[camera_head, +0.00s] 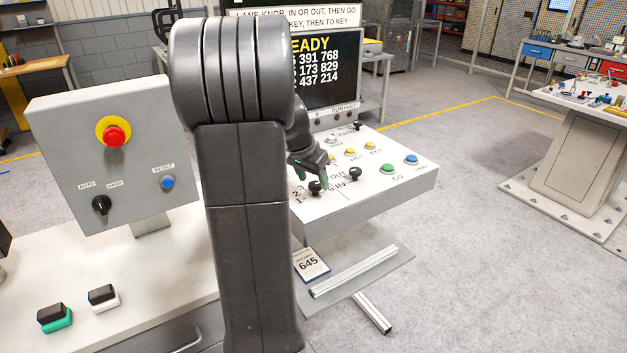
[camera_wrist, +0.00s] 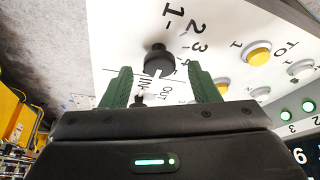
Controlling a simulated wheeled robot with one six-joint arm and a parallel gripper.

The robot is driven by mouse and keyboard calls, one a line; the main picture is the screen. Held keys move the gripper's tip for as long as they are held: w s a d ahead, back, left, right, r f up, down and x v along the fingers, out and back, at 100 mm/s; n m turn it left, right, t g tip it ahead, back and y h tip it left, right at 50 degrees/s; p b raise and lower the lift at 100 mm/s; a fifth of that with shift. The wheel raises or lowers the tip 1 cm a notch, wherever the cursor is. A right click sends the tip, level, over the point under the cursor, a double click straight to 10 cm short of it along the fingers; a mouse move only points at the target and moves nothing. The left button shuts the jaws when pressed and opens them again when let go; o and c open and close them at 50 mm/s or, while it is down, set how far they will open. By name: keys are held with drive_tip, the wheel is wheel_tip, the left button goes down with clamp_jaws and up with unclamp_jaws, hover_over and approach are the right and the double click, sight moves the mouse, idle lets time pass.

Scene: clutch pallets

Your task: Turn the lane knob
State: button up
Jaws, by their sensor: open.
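The lane knob (camera_head: 316,188) is a black rotary knob on the white sloped panel (camera_head: 408,189), beside the marks 1, 2, 3. In the wrist view the lane knob (camera_wrist: 158,60) has a pale pointer line and the marks 1 to 4 around it. My gripper (camera_head: 325,178) is over the panel at this knob, with green fingers. In the wrist view my gripper (camera_wrist: 160,82) is open, one finger on each side of the knob's line, with gaps on both sides. Whether the fingertips reach down around the knob I cannot tell.
A second black knob (camera_head: 353,173) marked IN and OUT is close by. Yellow, green (camera_head: 388,168) and blue (camera_head: 411,159) buttons are on the same panel. A screen (camera_head: 325,70) stands behind. A grey box with a red stop button (camera_head: 114,136) is at left.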

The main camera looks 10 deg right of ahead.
drive_tip(key=shift+x, duration=0.8)
drive_tip(key=c, duration=1)
drive_tip(key=shift+o, duration=0.2)
